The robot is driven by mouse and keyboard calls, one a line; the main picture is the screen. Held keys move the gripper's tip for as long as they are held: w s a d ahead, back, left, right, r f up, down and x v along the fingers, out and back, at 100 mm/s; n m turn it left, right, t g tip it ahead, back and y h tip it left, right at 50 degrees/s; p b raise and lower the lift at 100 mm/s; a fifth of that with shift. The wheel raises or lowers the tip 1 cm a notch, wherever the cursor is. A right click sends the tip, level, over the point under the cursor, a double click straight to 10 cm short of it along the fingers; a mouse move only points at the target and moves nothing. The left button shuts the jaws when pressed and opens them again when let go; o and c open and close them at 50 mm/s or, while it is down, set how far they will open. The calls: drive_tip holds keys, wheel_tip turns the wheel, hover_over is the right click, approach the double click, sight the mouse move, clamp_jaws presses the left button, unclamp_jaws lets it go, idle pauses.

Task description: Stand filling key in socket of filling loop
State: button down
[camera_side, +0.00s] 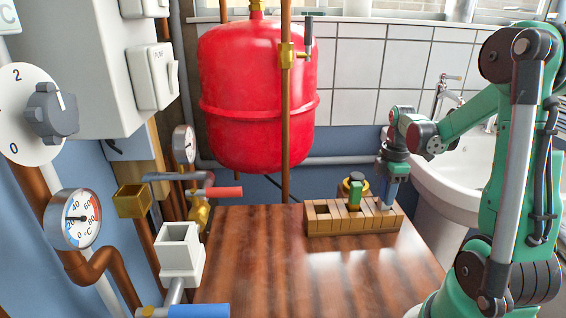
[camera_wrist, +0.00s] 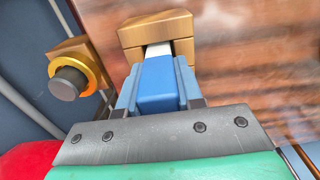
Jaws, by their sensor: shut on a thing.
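My gripper (camera_side: 388,185) is at the right end of a wooden rack (camera_side: 330,228) in the side view. It is shut on a blue-handled key, whose blue block (camera_wrist: 158,85) sits between the fingers in the wrist view. The key's pale shank (camera_wrist: 158,50) runs to a wooden slot block (camera_wrist: 157,27); how deep it sits is hidden. A white square socket (camera_side: 180,250) with an open top stands on the pipework at the left, well away from my gripper.
A dark knob with a brass ring (camera_side: 353,184) stands behind the rack. A red tank (camera_side: 255,95) and copper pipe (camera_side: 286,120) rise behind the table. A brass box (camera_side: 132,201), red handle (camera_side: 223,193) and blue handle (camera_side: 198,311) flank the socket. The wooden tabletop (camera_side: 290,275) is clear in front.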

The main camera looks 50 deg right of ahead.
drive_tip(key=shift+r, duration=0.15)
wheel_tip(320, 180, up, 19)
drive_tip(key=w+a+r+n, duration=0.1)
drive_tip(key=w+a+n, duration=0.4)
drive_tip(key=w+a, duration=0.3)
drive_tip(key=n, duration=1.3)
hover_over(181, 256)
drive_tip(key=w, duration=0.2)
wheel_tip(181, 256, down, 2)
drive_tip(key=shift+d+f, duration=0.2)
drive_tip(key=shift+f, duration=1.05)
drive_tip(key=shift+d+f, duration=0.2)
drive_tip(key=shift+f, duration=1.05)
drive_tip(key=shift+f, duration=0.15)
